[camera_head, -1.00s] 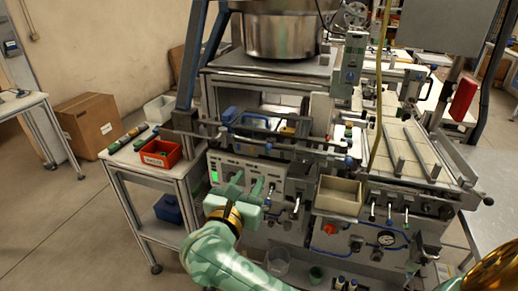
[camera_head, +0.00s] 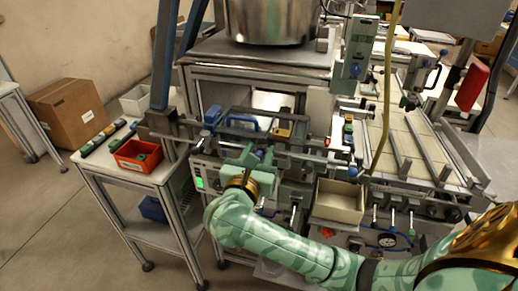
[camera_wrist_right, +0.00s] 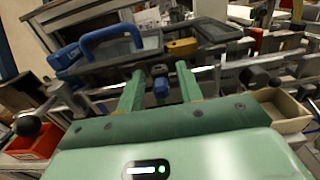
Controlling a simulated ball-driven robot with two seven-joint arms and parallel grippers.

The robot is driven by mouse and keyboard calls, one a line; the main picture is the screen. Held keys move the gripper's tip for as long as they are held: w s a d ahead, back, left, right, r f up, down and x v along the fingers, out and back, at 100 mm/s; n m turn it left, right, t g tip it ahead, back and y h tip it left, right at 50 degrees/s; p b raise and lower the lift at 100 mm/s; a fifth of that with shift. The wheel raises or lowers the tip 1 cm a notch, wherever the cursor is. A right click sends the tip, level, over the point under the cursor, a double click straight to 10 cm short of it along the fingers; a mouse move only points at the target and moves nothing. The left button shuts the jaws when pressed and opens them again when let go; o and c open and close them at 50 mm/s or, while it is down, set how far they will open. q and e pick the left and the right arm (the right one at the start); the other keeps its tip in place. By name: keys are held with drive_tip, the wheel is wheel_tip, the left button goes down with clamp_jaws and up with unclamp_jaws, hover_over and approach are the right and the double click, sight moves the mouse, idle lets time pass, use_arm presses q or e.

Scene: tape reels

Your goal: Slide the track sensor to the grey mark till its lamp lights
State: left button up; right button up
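My right gripper (camera_head: 259,154) is in front of the machine, at a horizontal rail (camera_head: 302,156). In the right wrist view my right gripper (camera_wrist_right: 158,78) is open, its two green fingers wide apart. A small blue and dark block (camera_wrist_right: 161,86), which looks like the track sensor, sits between the fingers with space on both sides. The rail (camera_wrist_right: 213,72) crosses behind the fingertips. I cannot make out a grey mark or a lit lamp on the block. My left gripper is not in view.
A blue-handled lid (camera_head: 240,122) and a yellow block (camera_head: 282,133) lie behind the rail. A beige bin (camera_head: 338,203) is to the right of the gripper. A red bin (camera_head: 136,156) stands on the left side table. Dark clamp knobs (camera_wrist_right: 27,124) flank the gripper.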

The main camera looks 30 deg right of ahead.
drive_tip(key=shift+s, duration=0.1)
drive_tip(key=shift+c, duration=1.2)
clamp_jaws()
drive_tip(key=s+d, duration=0.2)
drive_tip(key=shift+s+d, duration=0.15)
drive_tip(key=shift+s, duration=0.25)
drive_tip(key=shift+o, duration=1.2)
unclamp_jaws()
